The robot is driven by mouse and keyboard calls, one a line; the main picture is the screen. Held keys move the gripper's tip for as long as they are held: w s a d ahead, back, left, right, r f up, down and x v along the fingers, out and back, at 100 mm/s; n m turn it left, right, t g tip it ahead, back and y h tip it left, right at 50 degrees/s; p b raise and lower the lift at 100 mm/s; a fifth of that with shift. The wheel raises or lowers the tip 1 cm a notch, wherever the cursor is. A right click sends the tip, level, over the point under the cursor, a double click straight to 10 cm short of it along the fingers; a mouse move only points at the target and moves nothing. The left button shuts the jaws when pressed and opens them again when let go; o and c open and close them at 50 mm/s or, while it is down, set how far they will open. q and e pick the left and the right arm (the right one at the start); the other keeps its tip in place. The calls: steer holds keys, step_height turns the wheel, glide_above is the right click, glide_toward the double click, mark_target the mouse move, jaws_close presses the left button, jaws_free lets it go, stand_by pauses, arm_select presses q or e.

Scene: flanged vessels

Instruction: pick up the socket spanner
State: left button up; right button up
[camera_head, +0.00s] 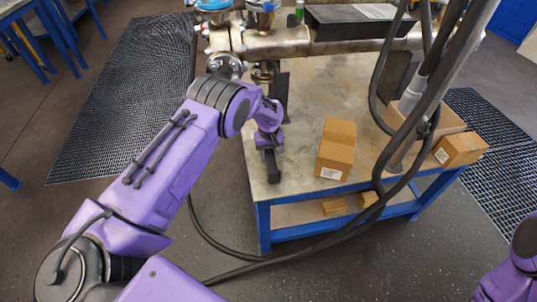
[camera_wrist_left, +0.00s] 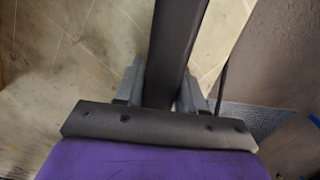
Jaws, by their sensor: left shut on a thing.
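My left gripper (camera_head: 270,148) is over the left front part of the workbench. It is shut on a long dark bar, which appears to be the socket spanner (camera_wrist_left: 175,45). In the left wrist view the bar runs from between the two grey fingers (camera_wrist_left: 160,92) up out of the top of the picture. In the head view a dark end (camera_head: 273,168) shows just below the gripper, close to the bench top. My wrist hides part of the bar, and its socket end cannot be made out. My right gripper is out of view.
The blue-framed workbench (camera_head: 300,92) carries a cardboard box (camera_head: 337,148) right of my gripper and another box (camera_head: 460,149) at the right edge. A flanged metal vessel (camera_head: 285,44) lies across the back. Thick black hoses (camera_head: 400,150) hang at the right.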

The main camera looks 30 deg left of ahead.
arm_select(q)
steer(key=shift+w+r, duration=0.1)
steer(key=shift+r, duration=0.35)
steer(key=s+r, duration=0.1)
steer(key=r, duration=0.1)
steer(key=s+d+r, duration=0.1)
steer(key=r, duration=0.2)
steer(key=s+d+r, duration=0.1)
steer(key=s+r, duration=0.1)
steer(key=shift+r, duration=0.4)
steer(key=s+d+r, duration=0.4)
steer(key=s, duration=0.4)
steer(key=shift+s+d+r, duration=0.15)
steer(key=shift+s, duration=0.2)
